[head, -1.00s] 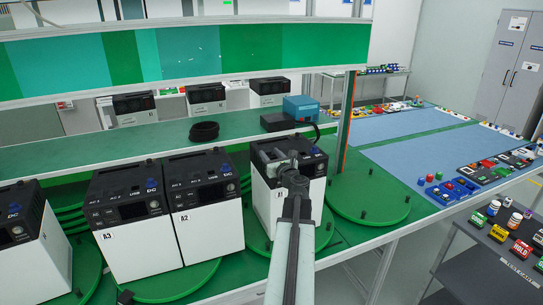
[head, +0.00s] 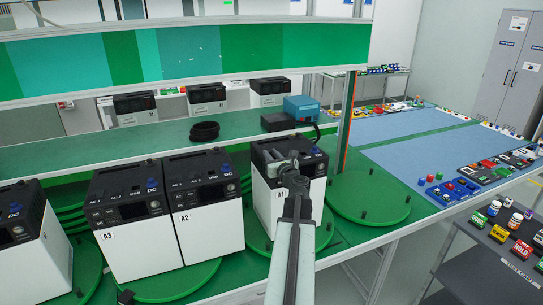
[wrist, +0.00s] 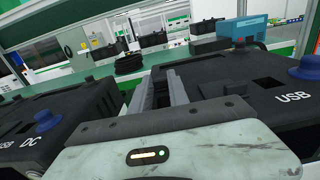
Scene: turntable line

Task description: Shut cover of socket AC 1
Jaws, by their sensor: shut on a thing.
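Unit A1 (head: 261,203), a white box with a black top panel, stands on a green turntable. My gripper (head: 272,158) is over the left part of that panel, at its socket area. In the wrist view the two grey fingers (wrist: 163,90) are close together and reach down at the panel of the near unit (wrist: 260,85), which has a USB label and a blue cap. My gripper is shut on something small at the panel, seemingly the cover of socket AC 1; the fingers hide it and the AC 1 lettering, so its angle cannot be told.
Units A2 (head: 207,233) and A3 (head: 131,251) stand side by side to the left, close to A1. A blue box (head: 301,107) and a black cable coil (head: 204,131) lie on the shelf behind. An upright post (head: 346,120) stands right of A1. The right turntable (head: 368,197) carries no unit.

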